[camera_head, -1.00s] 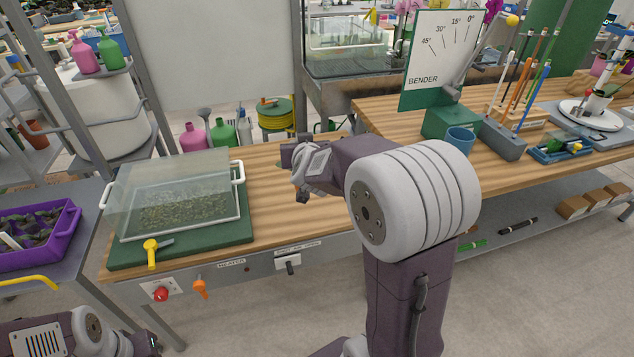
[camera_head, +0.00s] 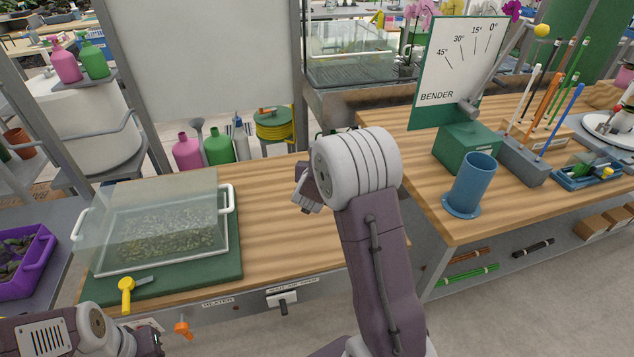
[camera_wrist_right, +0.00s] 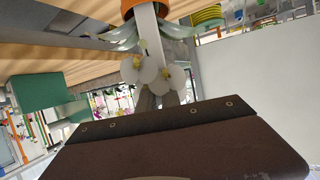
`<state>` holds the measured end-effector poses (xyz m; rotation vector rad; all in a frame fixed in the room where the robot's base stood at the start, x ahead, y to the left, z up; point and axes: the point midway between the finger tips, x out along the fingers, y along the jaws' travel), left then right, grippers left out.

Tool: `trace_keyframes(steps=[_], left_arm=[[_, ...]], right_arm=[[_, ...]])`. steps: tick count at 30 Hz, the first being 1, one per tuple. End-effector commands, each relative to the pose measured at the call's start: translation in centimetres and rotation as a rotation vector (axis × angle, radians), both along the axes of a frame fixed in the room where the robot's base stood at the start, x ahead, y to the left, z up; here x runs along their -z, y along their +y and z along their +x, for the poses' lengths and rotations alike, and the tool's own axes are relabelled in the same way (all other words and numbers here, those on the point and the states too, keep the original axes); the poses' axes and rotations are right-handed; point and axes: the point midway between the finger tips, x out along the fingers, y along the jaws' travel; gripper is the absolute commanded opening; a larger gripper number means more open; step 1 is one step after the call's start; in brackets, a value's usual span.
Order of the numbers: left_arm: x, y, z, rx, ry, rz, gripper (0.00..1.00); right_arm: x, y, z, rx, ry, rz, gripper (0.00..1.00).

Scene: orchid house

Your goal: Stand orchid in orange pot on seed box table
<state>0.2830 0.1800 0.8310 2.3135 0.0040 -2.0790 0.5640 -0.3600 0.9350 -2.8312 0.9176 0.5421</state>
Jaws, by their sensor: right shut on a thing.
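The seed box table (camera_head: 270,225) is a wooden bench at left centre in the head view. A clear-lidded seed box (camera_head: 160,230) stands on a green mat on its left part. In the right wrist view the orange pot (camera_wrist_right: 130,6) shows at the top edge, with green leaves and white orchid flowers (camera_wrist_right: 160,78) below it in the turned picture. My right gripper (camera_head: 308,192) is shut on the orchid in its orange pot, over the bare wood; my own arm hides the pot in the head view. My left gripper (camera_head: 150,342) is at bottom left, its jaws unclear.
A yellow-handled tool (camera_head: 127,294) lies on the green mat's front edge. The right bench holds a blue cup (camera_head: 471,185), a green bender (camera_head: 465,147) and a rack of rods. A purple crate (camera_head: 30,262) stands at far left. Bare wood lies right of the seed box.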

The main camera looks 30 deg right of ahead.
Motion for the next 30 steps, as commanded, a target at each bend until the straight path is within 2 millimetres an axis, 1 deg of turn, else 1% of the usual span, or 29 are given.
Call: trace_keyframes(steps=[1, 3, 6, 9, 13, 15, 17, 21, 22, 30], left_arm=[[0.3, 0.0, 0.0, 0.0, 0.0, 0.0, 0.0], [0.4, 0.0, 0.0, 0.0, 0.0, 0.0, 0.0], [0.5, 0.0, 0.0, 0.0, 0.0, 0.0, 0.0], [0.6, 0.0, 0.0, 0.0, 0.0, 0.0, 0.0], [0.5, 0.0, 0.0, 0.0, 0.0, 0.0, 0.0], [0.7, 0.0, 0.0, 0.0, 0.0, 0.0, 0.0], [1.0, 0.0, 0.0, 0.0, 0.0, 0.0, 0.0], [1.8, 0.0, 0.0, 0.0, 0.0, 0.0, 0.0], [1.8, 0.0, 0.0, 0.0, 0.0, 0.0, 0.0], [1.8, 0.0, 0.0, 0.0, 0.0, 0.0, 0.0]], right_arm=[[1.2, -0.5, 1.4, 0.002, 0.002, 0.001, 0.0], [2.2, -1.0, 3.2, 0.001, 0.002, 0.0, 0.0], [3.3, -1.6, 5.2, 0.0, 0.0, 0.0, 0.0], [3.9, -2.0, 6.2, 0.0, 0.001, -0.001, 0.0], [4.0, -2.0, 6.5, -0.001, 0.0, -0.001, 0.0], [4.4, -2.0, 6.5, -0.001, 0.001, -0.002, 0.0], [5.3, -2.0, 6.5, 0.0, 0.003, -0.001, 0.0], [7.9, -2.0, 6.5, -0.001, 0.003, 0.0, 0.0], [8.2, -2.0, 6.5, -0.001, 0.003, 0.0, 0.0], [8.2, -2.0, 6.5, -0.001, 0.0, 0.0, 0.0]])
